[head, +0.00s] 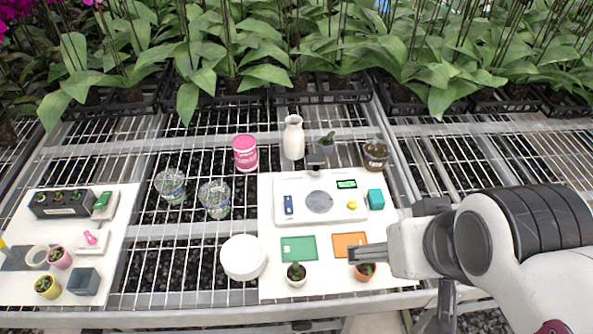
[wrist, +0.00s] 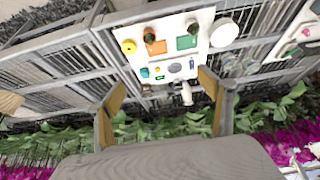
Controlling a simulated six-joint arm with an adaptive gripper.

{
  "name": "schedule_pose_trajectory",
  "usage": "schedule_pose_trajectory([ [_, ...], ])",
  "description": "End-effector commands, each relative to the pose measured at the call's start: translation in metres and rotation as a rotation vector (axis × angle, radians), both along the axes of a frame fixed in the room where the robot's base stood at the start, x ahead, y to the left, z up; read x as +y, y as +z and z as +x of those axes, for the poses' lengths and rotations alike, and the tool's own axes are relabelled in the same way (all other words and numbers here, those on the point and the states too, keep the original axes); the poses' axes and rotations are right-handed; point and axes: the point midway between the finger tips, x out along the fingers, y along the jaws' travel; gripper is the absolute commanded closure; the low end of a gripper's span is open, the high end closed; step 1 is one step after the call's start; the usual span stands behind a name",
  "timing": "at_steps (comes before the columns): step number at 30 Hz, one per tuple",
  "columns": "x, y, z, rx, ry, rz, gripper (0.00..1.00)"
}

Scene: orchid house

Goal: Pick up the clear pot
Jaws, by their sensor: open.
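Two clear, see-through pots stand side by side on the wire bench in the head view: one at the left (head: 171,186) and one slightly nearer (head: 215,199). Both look upright; I cannot tell which one is meant. My gripper (head: 368,254) is over the right front of the white board, well to the right of both pots, seen from the side. In the wrist view my gripper (wrist: 162,84) has its two fingers wide apart with nothing held between them.
The white board (head: 270,268) carries a scale (head: 335,208), green and orange cards and small cactus pots. A white round stack (head: 243,257) sits in front of the clear pots. A pink tin (head: 245,153) and white vase (head: 293,138) stand behind. A left board (head: 113,235) holds small items.

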Motion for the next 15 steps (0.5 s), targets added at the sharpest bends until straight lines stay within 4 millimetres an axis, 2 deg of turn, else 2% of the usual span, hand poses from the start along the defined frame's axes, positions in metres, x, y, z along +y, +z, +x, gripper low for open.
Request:
schedule_pose_trajectory([
  [9, 0.002, 0.0, 0.0, 0.002, 0.009, 0.001, 0.21],
  [15, 0.008, -0.012, 0.003, 0.053, 0.037, -0.001, 0.21],
])
